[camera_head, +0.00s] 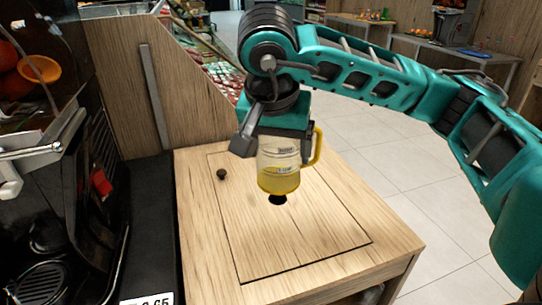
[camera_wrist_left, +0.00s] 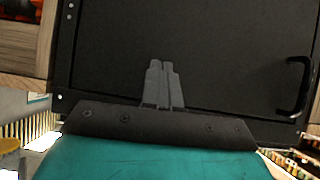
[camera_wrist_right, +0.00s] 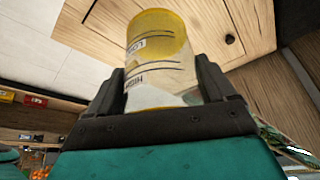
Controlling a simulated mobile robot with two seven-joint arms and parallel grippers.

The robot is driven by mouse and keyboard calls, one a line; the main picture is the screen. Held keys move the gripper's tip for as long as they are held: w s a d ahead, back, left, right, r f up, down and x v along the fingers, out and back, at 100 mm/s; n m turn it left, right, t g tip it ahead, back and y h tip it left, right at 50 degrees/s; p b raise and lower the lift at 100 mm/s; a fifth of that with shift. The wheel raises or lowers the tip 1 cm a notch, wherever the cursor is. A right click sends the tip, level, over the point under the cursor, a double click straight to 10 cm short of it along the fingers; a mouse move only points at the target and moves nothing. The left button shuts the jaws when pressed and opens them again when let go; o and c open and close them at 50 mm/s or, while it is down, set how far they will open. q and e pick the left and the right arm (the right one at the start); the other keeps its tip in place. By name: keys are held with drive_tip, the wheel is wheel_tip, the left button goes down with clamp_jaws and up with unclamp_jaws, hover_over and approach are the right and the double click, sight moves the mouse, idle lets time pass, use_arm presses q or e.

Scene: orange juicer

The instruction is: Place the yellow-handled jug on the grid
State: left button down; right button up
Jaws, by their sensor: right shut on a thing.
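The yellow-handled jug (camera_head: 279,166) is clear, with yellow at its lower part and a yellow handle on its right side. My right gripper (camera_head: 274,148) is shut on its upper part from above and holds it roughly upright over the wooden counter. In the right wrist view the jug (camera_wrist_right: 160,55) sits between both fingers. A round dark ribbed grid (camera_head: 44,283) shows at the lower left, at the base of the black juicer (camera_head: 60,200). My left gripper (camera_wrist_left: 163,84) is shut and empty in front of a dark panel; the head view does not show it.
The wooden counter (camera_head: 215,230) has a small dark knob (camera_head: 221,174) and a dark hole (camera_head: 278,199) near the jug. A wooden partition (camera_head: 125,80) stands behind. A black strip (camera_head: 152,220) with a price label (camera_head: 147,299) lies between counter and juicer.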

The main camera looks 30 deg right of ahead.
drive_tip(key=shift+r, duration=0.45)
drive_tip(key=shift+a+p, duration=0.15)
drive_tip(key=shift+p, duration=0.35)
drive_tip(key=n+p, duration=0.1)
drive_tip(key=a+n+y+p, duration=0.1)
drive_tip(key=p, duration=0.1)
drive_tip(key=a+n+p, duration=0.1)
drive_tip(key=p, duration=0.1)
drive_tip(key=shift+w+a+f+n+t, duration=0.15)
drive_tip(key=shift+w+f+n+t, duration=0.15)
drive_tip(key=shift+w+n, duration=0.1)
use_arm(q)
wheel_tip(320, 180, up, 7)
drive_tip(key=s+a+y+p, duration=0.1)
drive_tip(key=a+p, duration=0.1)
drive_tip(key=p, duration=0.3)
drive_tip(key=shift+s+a+r, duration=0.15)
drive_tip(key=shift+s+a, duration=0.05)
drive_tip(key=shift+a, duration=0.2)
use_arm(e)
drive_tip(key=a+n, duration=0.1)
drive_tip(key=a+f+n+y, duration=0.1)
drive_tip(key=n, duration=0.1)
drive_tip(key=s+a+f+n+y, duration=0.1)
drive_tip(key=a+n, duration=0.1)
drive_tip(key=shift+t, duration=0.4)
drive_tip(key=shift+w+d+f, duration=0.1)
